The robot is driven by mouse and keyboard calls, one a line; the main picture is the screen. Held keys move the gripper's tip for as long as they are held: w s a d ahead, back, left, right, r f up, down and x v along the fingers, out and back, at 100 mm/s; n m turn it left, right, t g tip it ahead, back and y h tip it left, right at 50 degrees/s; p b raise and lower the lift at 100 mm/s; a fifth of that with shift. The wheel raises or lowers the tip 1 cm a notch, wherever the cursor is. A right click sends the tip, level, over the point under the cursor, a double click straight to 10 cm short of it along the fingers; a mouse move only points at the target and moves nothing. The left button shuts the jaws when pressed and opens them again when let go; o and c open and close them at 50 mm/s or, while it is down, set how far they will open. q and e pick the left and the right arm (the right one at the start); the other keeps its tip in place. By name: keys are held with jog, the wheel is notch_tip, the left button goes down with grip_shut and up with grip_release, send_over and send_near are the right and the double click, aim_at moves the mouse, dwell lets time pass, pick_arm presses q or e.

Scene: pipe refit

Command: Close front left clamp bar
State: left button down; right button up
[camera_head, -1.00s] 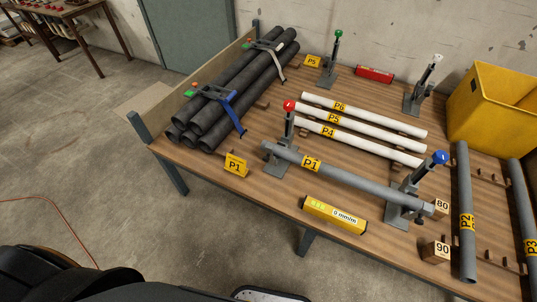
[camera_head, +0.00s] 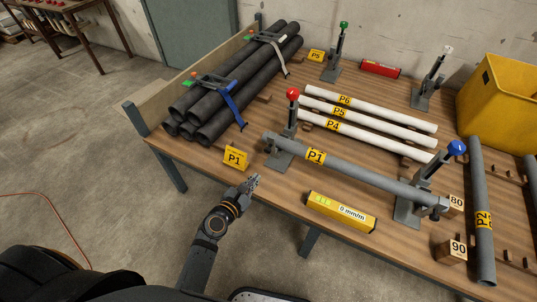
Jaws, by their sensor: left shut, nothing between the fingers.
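The front left clamp (camera_head: 283,146) has a red knob (camera_head: 292,93) on an upright bar that stands above the grey pipe P1 (camera_head: 345,171). The pipe's left end rests at this clamp's base. The right end of the pipe lies at the front right clamp (camera_head: 415,200), whose raised, tilted lever has a blue knob (camera_head: 457,148). My left gripper (camera_head: 255,180) is shut and empty at the table's front edge, in front of and a little left of the red-knobbed clamp, apart from it. My right gripper is not in view.
A yellow P1 sign (camera_head: 236,157) stands just behind my left gripper. A yellow level (camera_head: 341,212) lies to its right. Black pipes (camera_head: 215,110) are bundled at left, and white pipes (camera_head: 370,119) lie behind pipe P1. A yellow bin (camera_head: 497,98) stands at right.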

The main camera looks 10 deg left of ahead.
aim_at(273, 142)
pick_arm(q)
notch_tip(273, 142, up, 7)
jog(key=w+n+t, duration=0.1)
jog(key=n+t, duration=0.1)
jog(key=n, duration=0.1)
jog(key=shift+h, duration=0.3)
jog(key=x, duration=1)
jog(key=shift+d+f, duration=0.15)
jog(key=shift+f, duration=0.15)
